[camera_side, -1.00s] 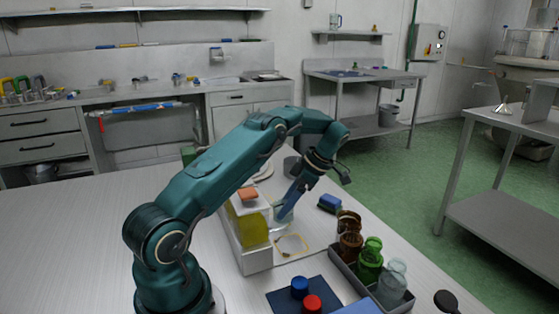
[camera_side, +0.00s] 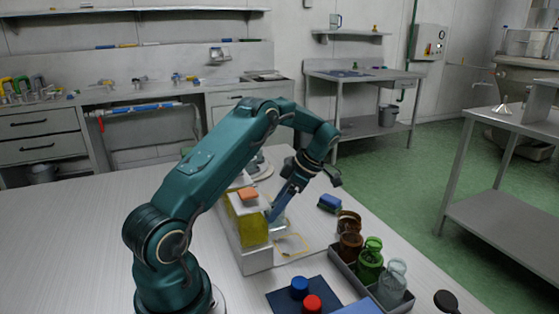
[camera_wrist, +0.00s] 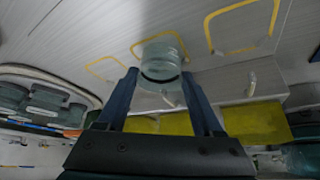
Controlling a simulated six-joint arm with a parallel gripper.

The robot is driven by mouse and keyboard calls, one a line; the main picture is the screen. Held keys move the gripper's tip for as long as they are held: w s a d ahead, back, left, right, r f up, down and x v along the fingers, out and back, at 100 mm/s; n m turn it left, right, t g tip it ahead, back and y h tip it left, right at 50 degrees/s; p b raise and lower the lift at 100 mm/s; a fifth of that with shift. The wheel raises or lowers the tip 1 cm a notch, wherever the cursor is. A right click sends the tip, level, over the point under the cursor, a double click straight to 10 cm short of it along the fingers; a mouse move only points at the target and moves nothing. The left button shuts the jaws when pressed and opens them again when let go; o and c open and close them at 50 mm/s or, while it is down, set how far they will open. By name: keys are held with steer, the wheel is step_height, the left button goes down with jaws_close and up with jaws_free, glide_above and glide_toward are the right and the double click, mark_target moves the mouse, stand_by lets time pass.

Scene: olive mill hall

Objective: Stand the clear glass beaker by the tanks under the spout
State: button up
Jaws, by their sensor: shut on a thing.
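My gripper (camera_side: 272,218) is shut on a clear glass beaker (camera_wrist: 160,60), which sits between the two blue fingertips in the wrist view. In the side view the beaker (camera_side: 279,225) is partly hidden by the fingers, close beside the tanks. In the wrist view, yellow tank faces (camera_wrist: 256,122) lie behind the fingers, with a pale spout (camera_wrist: 251,85) to the right of the beaker. I cannot tell whether the beaker touches the table.
Yellow outlines (camera_wrist: 243,25) mark the table in front of the tanks. A blue block (camera_side: 329,203) lies to the right. A grey tray (camera_side: 341,262) holds brown, green and clear glassware. A dark blue mat (camera_side: 277,302) bears a blue and a red cap.

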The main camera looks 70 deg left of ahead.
steer(key=shift+f, duration=0.1)
stand_by(0.3)
steer(key=o, duration=1.4)
steer(key=r, duration=0.4)
steer(key=w+r, duration=0.1)
steer(key=r, duration=0.1)
steer(key=shift+r, duration=0.8)
